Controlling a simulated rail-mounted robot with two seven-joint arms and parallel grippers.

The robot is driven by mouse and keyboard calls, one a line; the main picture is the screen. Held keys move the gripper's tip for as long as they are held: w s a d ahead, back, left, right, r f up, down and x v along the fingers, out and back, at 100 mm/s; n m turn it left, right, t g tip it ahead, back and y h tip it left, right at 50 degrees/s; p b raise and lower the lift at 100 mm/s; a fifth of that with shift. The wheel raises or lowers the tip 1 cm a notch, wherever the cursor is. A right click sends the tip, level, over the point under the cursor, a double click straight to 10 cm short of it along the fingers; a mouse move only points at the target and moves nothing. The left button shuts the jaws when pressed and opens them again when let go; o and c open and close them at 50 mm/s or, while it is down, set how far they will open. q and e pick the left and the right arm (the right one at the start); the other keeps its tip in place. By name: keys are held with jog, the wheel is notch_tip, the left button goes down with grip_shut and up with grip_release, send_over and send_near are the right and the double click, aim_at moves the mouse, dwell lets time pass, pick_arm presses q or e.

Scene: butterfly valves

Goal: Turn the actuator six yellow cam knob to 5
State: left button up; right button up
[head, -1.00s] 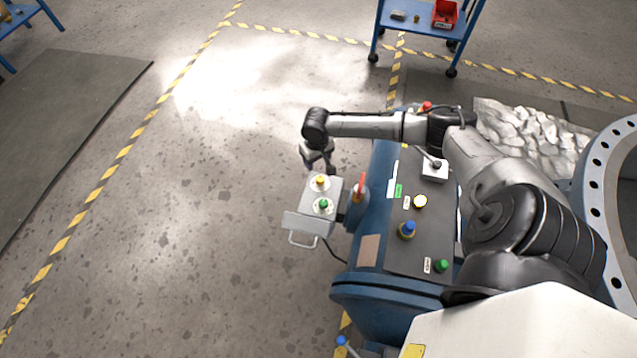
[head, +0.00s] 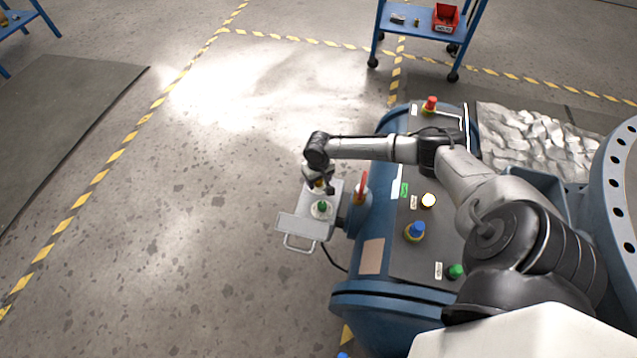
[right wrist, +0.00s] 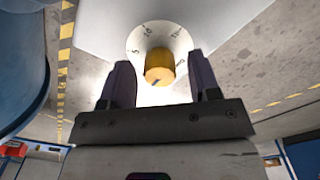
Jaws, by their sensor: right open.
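The yellow cam knob (right wrist: 159,67) sits on a white round dial (right wrist: 143,37) with dark scale marks and numbers in the right wrist view. A small dark mark shows on the knob's face. My right gripper (right wrist: 161,62) is open, with one finger on each side of the knob and visible gaps between. In the head view, my right gripper (head: 318,183) is over the far end of the grey actuator box (head: 295,224) and hides most of the yellow knob. A green knob (head: 321,207) on its own white dial is nearer. My left gripper is not in view.
A red-handled part (head: 362,188) stands close to the right of the box. The blue machine with a dark panel (head: 405,255) carries a blue knob (head: 416,231) and other buttons. A metal handle (head: 299,244) sticks out in front.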

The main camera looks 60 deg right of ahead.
jog(key=shift+f, duration=0.25)
jog(key=c, duration=0.9)
jog(key=shift+r+p, duration=0.15)
jog(key=shift+p, duration=0.25)
jog(key=m+p, duration=0.1)
jog(key=p, duration=0.2)
jog(key=m+p, duration=0.1)
jog(key=p, duration=0.3)
jog(key=shift+a+r+p, duration=0.1)
jog(key=shift+r+p, duration=0.15)
jog(key=shift+p, duration=0.05)
jog(key=m+p, duration=0.4)
jog(key=p, duration=0.1)
jog(key=shift+f, duration=0.2)
jog(key=m+p, duration=0.1)
jog(key=m, duration=0.2)
jog(key=shift+f+p, duration=0.1)
jog(key=shift+p, duration=0.3)
jog(key=shift+f+m+p, duration=0.1)
jog(key=shift+m+p, duration=0.3)
jog(key=shift+m, duration=0.9)
